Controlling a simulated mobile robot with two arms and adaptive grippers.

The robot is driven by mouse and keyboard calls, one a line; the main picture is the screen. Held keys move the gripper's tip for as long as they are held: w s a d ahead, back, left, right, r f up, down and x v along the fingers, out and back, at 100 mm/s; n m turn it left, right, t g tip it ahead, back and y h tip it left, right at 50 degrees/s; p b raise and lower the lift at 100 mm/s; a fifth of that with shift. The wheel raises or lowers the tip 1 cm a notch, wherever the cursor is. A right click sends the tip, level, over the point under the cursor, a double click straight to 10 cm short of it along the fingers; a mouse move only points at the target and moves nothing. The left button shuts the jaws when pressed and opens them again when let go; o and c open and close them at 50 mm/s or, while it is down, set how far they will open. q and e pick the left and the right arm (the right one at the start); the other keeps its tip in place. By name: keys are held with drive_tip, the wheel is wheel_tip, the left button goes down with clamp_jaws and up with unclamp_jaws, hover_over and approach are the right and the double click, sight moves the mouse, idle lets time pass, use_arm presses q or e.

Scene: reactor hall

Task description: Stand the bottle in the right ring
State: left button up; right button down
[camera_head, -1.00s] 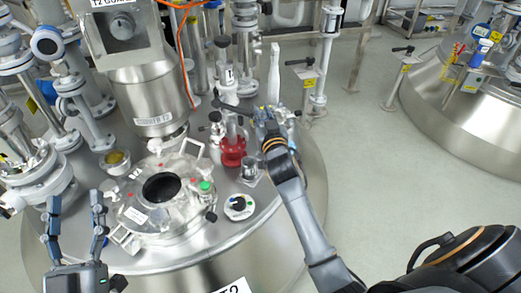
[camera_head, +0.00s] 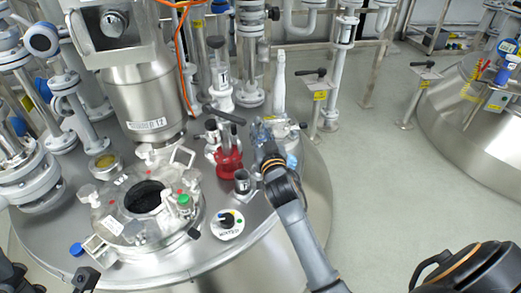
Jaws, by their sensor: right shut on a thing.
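My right gripper (camera_head: 264,128) is above the steel vessel top, right of the red fitting (camera_head: 229,158). It is shut on what appears to be the bottle, a small bluish-grey thing largely hidden by the fingers and wrist. A pale blue patch (camera_head: 291,160) shows just right of my wrist; I cannot tell what it belongs to. I cannot clearly make out the rings or tell which is the right one. My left gripper (camera_head: 48,277) is at the bottom left edge, only its spread fingertips in view; it is open and appears empty.
The round manhole (camera_head: 147,198) with clamps and a green knob (camera_head: 184,201) is left of centre. A small metal cup (camera_head: 242,181) and a white dial (camera_head: 227,223) stand before the red fitting. A white tapered post (camera_head: 280,85) rises behind my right gripper. Pipes crowd the back.

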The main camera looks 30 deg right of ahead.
wheel_tip(320, 180, down, 5)
drive_tip(key=b, duration=0.2)
drive_tip(key=shift+b, duration=0.35)
drive_tip(key=c, duration=1.1)
unclamp_jaws()
drive_tip(key=shift+f, duration=0.1)
drive_tip(key=shift+c, duration=0.2)
